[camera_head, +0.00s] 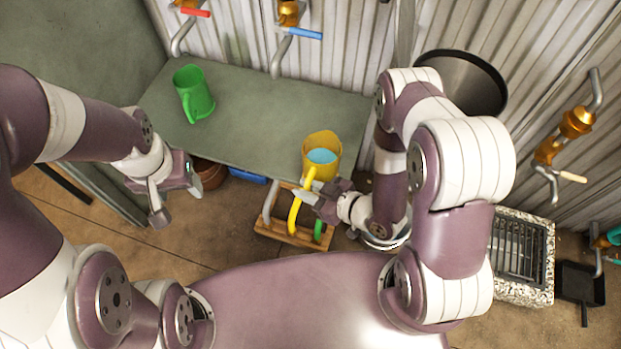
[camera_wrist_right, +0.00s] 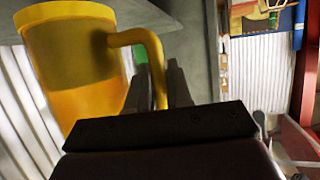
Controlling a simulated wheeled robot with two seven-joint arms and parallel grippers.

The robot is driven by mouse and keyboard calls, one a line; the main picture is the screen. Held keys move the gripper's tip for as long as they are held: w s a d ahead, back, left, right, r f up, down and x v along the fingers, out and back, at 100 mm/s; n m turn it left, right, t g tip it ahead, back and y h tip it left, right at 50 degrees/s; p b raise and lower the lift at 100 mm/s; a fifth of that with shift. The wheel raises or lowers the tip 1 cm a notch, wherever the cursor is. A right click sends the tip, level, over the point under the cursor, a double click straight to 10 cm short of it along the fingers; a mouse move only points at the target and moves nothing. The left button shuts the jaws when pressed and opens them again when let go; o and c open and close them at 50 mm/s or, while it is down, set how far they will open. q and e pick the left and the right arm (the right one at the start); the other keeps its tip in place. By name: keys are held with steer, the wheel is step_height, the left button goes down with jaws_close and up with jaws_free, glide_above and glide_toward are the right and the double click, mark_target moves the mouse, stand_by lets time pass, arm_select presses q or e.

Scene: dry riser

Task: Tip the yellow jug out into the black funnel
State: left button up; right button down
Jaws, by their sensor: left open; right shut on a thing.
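The yellow jug (camera_head: 321,145) is upright with blue liquid inside, at the front edge of the grey-green bench. My right gripper (camera_head: 309,198) is shut on its handle; whether the jug's base touches the bench is unclear. In the right wrist view the jug (camera_wrist_right: 70,65) stands left of the fingers (camera_wrist_right: 160,88), which are on the handle. A large dark round vessel with a black rim (camera_head: 462,78), which looks like the black funnel, stands at the back right, partly behind my right arm. My left gripper (camera_head: 178,200) is open and empty, left of the bench front.
A green jug (camera_head: 193,94) stands on the bench (camera_head: 250,110). Taps with red (camera_head: 195,12) and blue (camera_head: 305,33) levers hang on the back wall. A wooden rack (camera_head: 290,232) with curved pipes is on the floor below the yellow jug. A drain grate (camera_head: 522,250) lies at right.

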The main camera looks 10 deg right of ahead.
steer(key=shift+s+a, duration=0.25)
steer(key=shift+s, duration=0.2)
steer(key=shift+r, duration=0.1)
step_height(320, 180, up, 7)
steer(key=p, duration=0.7)
